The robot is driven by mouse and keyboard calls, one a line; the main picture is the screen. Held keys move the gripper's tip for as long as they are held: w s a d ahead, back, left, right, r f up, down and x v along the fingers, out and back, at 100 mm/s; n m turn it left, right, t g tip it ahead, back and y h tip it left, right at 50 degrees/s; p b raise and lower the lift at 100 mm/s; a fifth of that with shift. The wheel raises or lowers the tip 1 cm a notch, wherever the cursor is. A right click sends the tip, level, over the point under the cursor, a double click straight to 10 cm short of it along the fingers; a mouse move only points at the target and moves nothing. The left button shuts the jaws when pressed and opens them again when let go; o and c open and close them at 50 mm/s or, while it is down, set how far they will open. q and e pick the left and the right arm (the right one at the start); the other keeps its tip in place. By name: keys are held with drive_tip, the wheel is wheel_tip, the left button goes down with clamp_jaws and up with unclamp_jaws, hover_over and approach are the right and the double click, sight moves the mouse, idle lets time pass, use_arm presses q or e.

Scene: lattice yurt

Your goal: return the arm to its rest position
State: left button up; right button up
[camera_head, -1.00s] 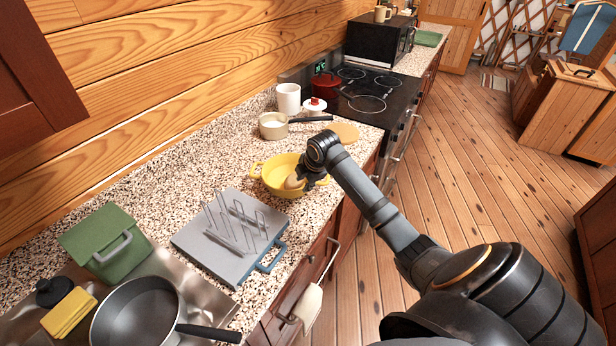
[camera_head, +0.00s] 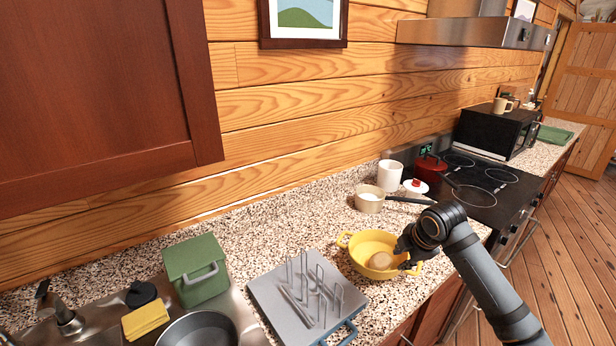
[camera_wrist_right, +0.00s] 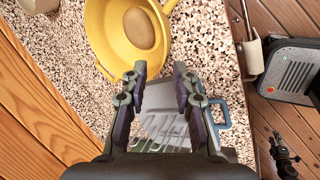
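My right gripper (camera_head: 410,256) is at the right edge of a yellow two-handled pan (camera_head: 352,246) in the head view. In the wrist view my right gripper (camera_wrist_right: 160,72) is open, with its fingers apart and nothing between them. A brown, potato-like item (camera_head: 380,261) lies in the pan; it also shows there in the wrist view (camera_wrist_right: 139,28), apart from the fingertips. My left arm is out of the head view. A small dark shape low right in the wrist view looks like my left gripper (camera_wrist_right: 284,156), but its fingers are unclear.
A grey dish rack (camera_head: 262,292) stands left of the pan. A saucepan (camera_head: 369,199), white mug (camera_head: 390,175) and black stovetop (camera_head: 478,192) lie beyond. A green box (camera_head: 196,270) and the sink are at left. Open wooden floor (camera_head: 565,250) lies right of the counter.

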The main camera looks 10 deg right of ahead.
drive_tip(key=s+a+f+m, duration=0.2)
drive_tip(key=s+a+f, duration=0.1)
drive_tip(key=s+a+f+m, duration=0.2)
drive_tip(key=s+a+f, duration=0.1)
drive_tip(key=f, duration=0.1)
drive_tip(key=s+a+f+m, duration=0.2)
drive_tip(key=s+a+f, duration=0.1)
drive_tip(key=f, duration=0.1)
drive_tip(key=shift+s+g, duration=0.1)
drive_tip(key=shift+g, duration=0.3)
drive_tip(key=s+a+f+m, duration=0.2)
drive_tip(key=s+m, duration=0.3)
drive_tip(key=s, duration=0.2)
drive_tip(key=s+a+f+m, duration=0.1)
drive_tip(key=s+a+m, duration=0.1)
drive_tip(key=s+m, duration=0.4)
drive_tip(key=s+d+f+n+g, duration=0.1)
drive_tip(key=s+f, duration=0.1)
drive_tip(key=f, duration=1.2)
drive_tip(key=s+d+f+g, duration=0.1)
drive_tip(key=d+f, duration=0.1)
drive_tip(key=f, duration=1.3)
drive_tip(key=s+f+g+b, duration=0.1)
drive_tip(key=s+f, duration=1.4)
drive_tip(key=s, duration=0.3)
drive_tip(key=shift+d+f, duration=0.25)
drive_tip(key=shift+d, duration=0.05)
